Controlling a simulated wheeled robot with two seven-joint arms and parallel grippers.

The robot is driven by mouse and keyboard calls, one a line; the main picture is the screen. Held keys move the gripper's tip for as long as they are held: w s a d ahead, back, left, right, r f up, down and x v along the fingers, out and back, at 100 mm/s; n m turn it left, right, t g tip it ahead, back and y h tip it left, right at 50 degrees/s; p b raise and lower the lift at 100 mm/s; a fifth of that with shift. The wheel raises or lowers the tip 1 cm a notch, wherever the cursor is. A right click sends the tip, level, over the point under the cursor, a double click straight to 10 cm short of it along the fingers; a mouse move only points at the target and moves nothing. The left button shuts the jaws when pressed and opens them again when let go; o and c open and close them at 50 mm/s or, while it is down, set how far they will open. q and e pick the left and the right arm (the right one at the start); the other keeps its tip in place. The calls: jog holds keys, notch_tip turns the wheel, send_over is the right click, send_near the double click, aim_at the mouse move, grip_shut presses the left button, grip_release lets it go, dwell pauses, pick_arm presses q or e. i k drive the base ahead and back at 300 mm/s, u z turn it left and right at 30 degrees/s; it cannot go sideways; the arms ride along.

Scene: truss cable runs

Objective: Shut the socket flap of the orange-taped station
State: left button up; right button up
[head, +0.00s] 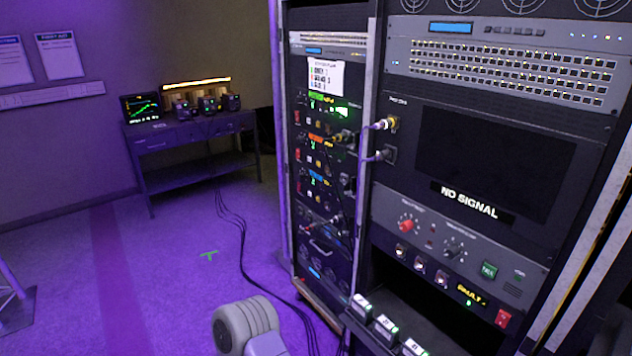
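A narrow rack on the left of the equipment holds several stacked stations. The station with orange tape (316,138) is the second one down, between a green-taped station (316,96) above and a blue-taped station (318,173) below. A dark, partly yellowish fitting (343,138) shows at the right of the orange-taped station. It is too small to tell whether it is a plug or a flap, or whether a flap there is open or shut. Neither of my grippers is in view; only a grey rounded link of mine shows at the bottom.
A larger rack on the right carries a dark "NO SIGNAL" screen (490,160), with cable plugs (384,124) at its left side. Small lit boxes (386,325) stick out below. A bench (190,140) stands at the back left. Black cables (242,245) cross the otherwise open floor.

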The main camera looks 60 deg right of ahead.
aim_at(346, 188)
jog(key=z, duration=0.25)
jog(key=i, duration=2)
jog(key=z, duration=1.75)
jog(key=i, duration=0.95)
jog(key=z, duration=1)
